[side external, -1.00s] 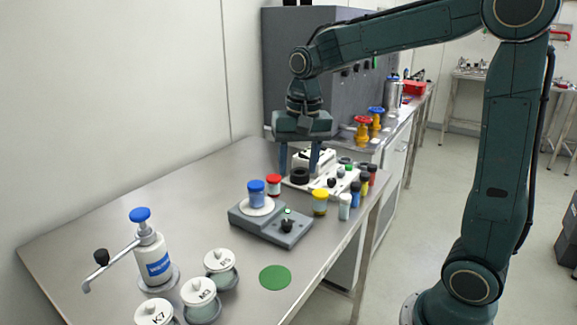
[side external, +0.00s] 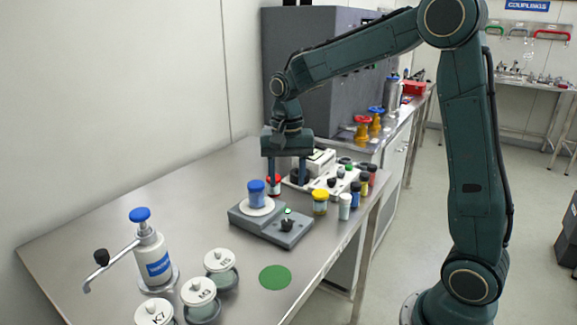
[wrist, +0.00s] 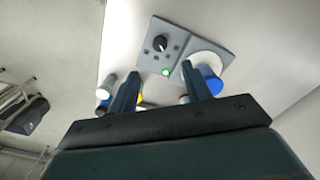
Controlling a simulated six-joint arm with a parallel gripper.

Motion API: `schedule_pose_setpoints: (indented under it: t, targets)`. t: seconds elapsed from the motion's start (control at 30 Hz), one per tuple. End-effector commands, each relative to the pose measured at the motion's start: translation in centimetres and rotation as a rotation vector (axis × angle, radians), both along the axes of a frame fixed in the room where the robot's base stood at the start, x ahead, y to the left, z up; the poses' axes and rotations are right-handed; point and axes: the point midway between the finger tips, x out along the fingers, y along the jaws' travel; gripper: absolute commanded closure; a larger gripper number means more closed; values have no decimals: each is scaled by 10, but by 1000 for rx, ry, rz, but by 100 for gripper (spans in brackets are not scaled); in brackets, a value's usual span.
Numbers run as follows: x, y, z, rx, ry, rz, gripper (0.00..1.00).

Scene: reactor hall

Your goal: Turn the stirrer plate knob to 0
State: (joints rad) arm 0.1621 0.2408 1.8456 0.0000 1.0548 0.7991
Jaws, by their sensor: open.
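The stirrer plate (side external: 262,222) is a grey slab on the steel table, with a white disc at its left end and a black knob (side external: 287,225) at its front right end. A green light glows beside the knob. A blue-capped jar (side external: 256,193) stands on the disc. My gripper (side external: 287,183) is open, pointing down behind the plate, near the red-capped jar. In the wrist view the plate (wrist: 172,60) and its knob (wrist: 159,43) lie beyond my fingers (wrist: 165,85), apart from them. The knob's setting is too small to read.
Yellow-capped (side external: 320,200) and white-capped (side external: 345,206) jars stand right of the plate, with a white instrument block (side external: 325,184) behind. A pump bottle (side external: 152,255) and several white-lidded pots (side external: 221,262) stand front left. Table around the green disc (side external: 275,277) is clear.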

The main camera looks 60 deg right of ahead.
Motion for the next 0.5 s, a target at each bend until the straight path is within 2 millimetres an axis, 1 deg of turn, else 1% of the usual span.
schedule_pose_setpoints:
  t: [0.5]
  targets:
    - [-1,0,-78,1,6,1,52]
